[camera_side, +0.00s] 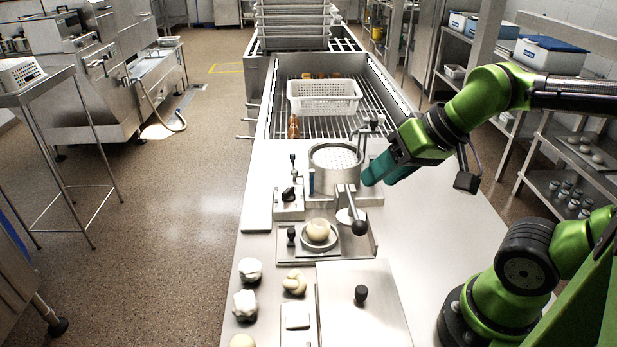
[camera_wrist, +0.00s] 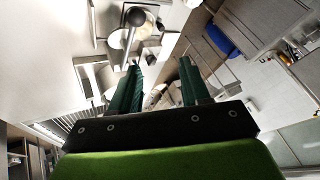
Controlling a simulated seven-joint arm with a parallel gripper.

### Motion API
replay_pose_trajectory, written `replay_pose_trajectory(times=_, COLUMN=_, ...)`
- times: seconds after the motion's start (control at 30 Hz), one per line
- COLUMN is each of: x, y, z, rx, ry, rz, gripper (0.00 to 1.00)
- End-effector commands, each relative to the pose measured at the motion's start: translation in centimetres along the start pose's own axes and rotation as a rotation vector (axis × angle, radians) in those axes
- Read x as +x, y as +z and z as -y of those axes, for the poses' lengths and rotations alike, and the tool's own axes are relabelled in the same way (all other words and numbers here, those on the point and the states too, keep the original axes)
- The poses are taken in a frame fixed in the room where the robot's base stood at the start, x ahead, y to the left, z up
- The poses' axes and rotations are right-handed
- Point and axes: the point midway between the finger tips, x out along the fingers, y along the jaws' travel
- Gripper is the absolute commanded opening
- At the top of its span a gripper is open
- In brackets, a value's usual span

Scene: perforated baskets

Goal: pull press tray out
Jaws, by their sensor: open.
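The press (camera_side: 335,172) is a round metal drum with a perforated top, standing on the steel counter. A lever with a black knob (camera_side: 359,227) leans out from its front. In front of it is a square metal tray (camera_side: 296,254) with a black knob handle (camera_side: 291,234). A round dish on the tray holds a pale ball (camera_side: 318,230). My gripper (camera_side: 371,177) is at the right side of the press, its teal fingers pointing left. In the wrist view my gripper (camera_wrist: 158,70) is open, with its fingers apart and nothing clearly between them. Whether it touches the press is unclear.
A white perforated basket (camera_side: 325,96) sits on a rack behind the press, with a brown bottle (camera_side: 293,126) nearby. Several pale lumps (camera_side: 250,270) and a lidded metal plate (camera_side: 362,310) are at the front. The counter's right side is clear.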

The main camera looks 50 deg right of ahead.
Motion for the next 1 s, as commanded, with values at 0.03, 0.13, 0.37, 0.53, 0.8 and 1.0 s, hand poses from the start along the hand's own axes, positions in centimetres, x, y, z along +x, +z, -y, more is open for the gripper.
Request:
replay_pose_trajectory(times=0.03, x=0.0, y=0.0, z=0.1, rx=-0.002, ry=-0.002, rz=0.001, gripper=0.46)
replay_pose_trajectory(times=0.13, x=1.1, y=0.0, z=0.2, rx=-0.008, ry=0.012, rz=0.048, gripper=0.46)
replay_pose_trajectory(times=0.37, x=5.3, y=-3.3, z=2.5, rx=-0.216, ry=0.084, rz=0.238, gripper=0.46)
replay_pose_trajectory(times=0.53, x=9.6, y=-6.0, z=4.5, rx=-0.531, ry=0.110, rz=0.406, gripper=0.46)
replay_pose_trajectory(times=0.8, x=15.0, y=-9.4, z=6.6, rx=-1.043, ry=0.073, rz=0.618, gripper=0.46)
replay_pose_trajectory(times=1.0, x=14.2, y=-10.6, z=6.9, rx=-1.230, ry=0.035, rz=0.651, gripper=0.46)
